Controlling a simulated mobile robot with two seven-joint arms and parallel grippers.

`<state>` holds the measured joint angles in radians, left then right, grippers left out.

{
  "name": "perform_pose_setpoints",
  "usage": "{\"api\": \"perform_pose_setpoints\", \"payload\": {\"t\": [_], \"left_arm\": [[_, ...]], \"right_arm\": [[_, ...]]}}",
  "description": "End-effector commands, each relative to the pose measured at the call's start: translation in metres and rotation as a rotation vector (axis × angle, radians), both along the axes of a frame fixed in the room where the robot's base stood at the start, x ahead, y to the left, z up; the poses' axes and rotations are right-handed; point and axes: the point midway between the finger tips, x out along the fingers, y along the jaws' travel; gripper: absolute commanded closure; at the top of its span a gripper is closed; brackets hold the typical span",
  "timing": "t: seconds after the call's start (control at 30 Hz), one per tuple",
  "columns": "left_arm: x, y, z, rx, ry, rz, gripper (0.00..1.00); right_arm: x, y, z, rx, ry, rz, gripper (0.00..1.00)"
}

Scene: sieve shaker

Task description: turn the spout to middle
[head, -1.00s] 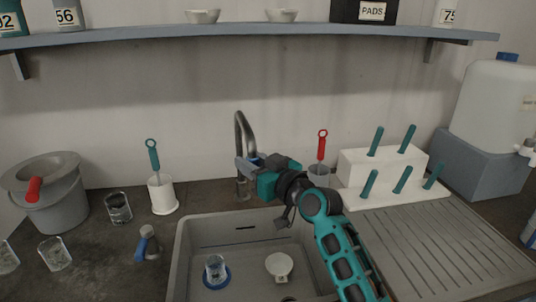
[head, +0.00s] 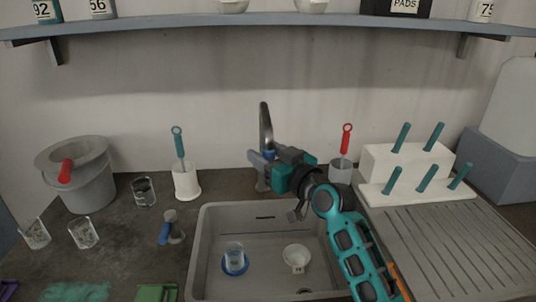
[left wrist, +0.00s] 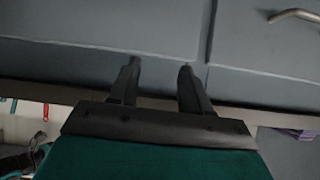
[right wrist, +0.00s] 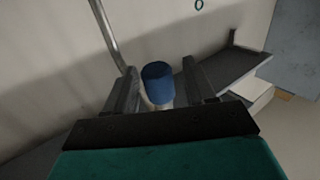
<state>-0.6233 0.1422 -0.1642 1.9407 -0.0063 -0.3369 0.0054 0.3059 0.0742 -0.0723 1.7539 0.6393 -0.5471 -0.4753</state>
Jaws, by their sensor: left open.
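The grey metal spout (head: 264,122) rises behind the sink and arches over, seen nearly edge-on in the head view. A blue part (head: 268,153) shows by its lower end. My right gripper (head: 256,162) is at the faucet, just under the arch. In the right wrist view, the blue part (right wrist: 158,85) sits between the open fingers of the right gripper (right wrist: 160,75), with narrow gaps seen on both sides. A metal tube (right wrist: 106,35) runs up at the left there. My left gripper (left wrist: 160,68) is open and empty, facing grey cabinet fronts.
The sink (head: 218,222) holds a glass on a blue base (head: 235,261) and a white dish (head: 297,257). A red-handled brush (head: 346,140) and a white rack (head: 405,165) with teal handles stand close right of the right gripper. A bucket (head: 88,185) stands far left.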

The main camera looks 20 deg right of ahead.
Motion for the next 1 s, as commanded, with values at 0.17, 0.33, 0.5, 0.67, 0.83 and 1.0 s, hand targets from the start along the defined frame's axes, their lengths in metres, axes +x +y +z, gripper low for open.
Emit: {"api": "perform_pose_setpoints", "payload": {"t": [0.17, 0.33, 0.5, 0.67, 0.83, 1.0], "left_arm": [[0.001, 0.000, 0.000, 0.000, -0.002, 0.001, 0.52], [0.001, 0.001, 0.000, 0.001, -0.002, 0.002, 0.52], [0.001, 0.001, 0.000, 0.001, -0.002, 0.002, 0.52], [0.001, 0.001, -0.002, 0.001, -0.002, 0.002, 0.52], [0.001, 0.001, -0.004, 0.001, -0.001, 0.002, 0.52], [-0.001, 0.001, -0.006, 0.002, 0.002, 0.002, 0.52]], "right_arm": [[-0.001, -0.001, 0.000, 0.000, 0.000, -0.002, 0.45], [-0.015, -0.007, -0.001, -0.002, 0.000, -0.003, 0.45], [-0.046, -0.018, -0.002, -0.004, 0.002, -0.001, 0.45], [-0.078, -0.030, -0.002, -0.004, 0.002, 0.000, 0.45], [-0.104, -0.040, -0.002, -0.004, 0.002, -0.001, 0.45], [-0.118, -0.045, 0.000, -0.001, 0.000, 0.000, 0.45]]}}
